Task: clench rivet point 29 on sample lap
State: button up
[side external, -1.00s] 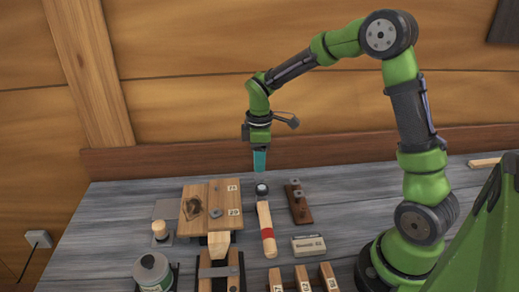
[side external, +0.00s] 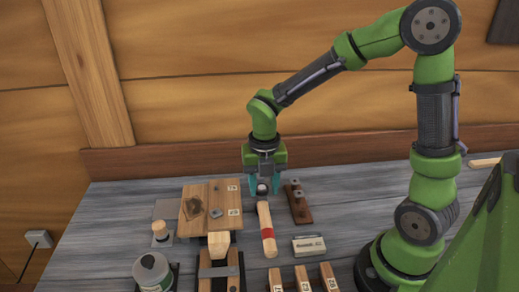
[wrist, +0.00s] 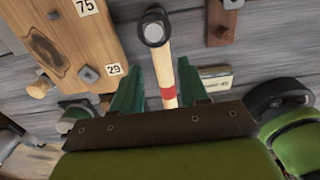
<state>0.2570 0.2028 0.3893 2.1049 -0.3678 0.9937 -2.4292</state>
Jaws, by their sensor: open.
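A ball-headed hammer (side external: 267,229) with a pale handle and red band lies on the bench. My gripper (side external: 265,190) is open above its head end, with one teal finger on each side. In the wrist view the fingers straddle the line of the handle (wrist: 165,72), and the dark round head (wrist: 154,29) lies beyond the fingertips. I cannot tell whether they touch it. The wooden sample lap (side external: 226,194) lies left of the hammer with two number tags. In the wrist view, tag 29 (wrist: 115,69) sits beside a square metal rivet piece (wrist: 89,74).
A dark wood strip with metal pieces (side external: 299,203) lies right of the hammer. A small labelled box (side external: 308,244), numbered wooden blocks (side external: 302,280), a can (side external: 152,270) and a clamped wooden piece (side external: 218,245) stand nearer the front. The bench behind the lap is clear.

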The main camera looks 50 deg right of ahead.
aim_at(264, 206)
jog(key=shift+f, duration=3.75)
grip_shut()
jog(key=shift+f, duration=0.1)
jog(key=shift+r, duration=0.25)
jog(key=shift+r, duration=0.45)
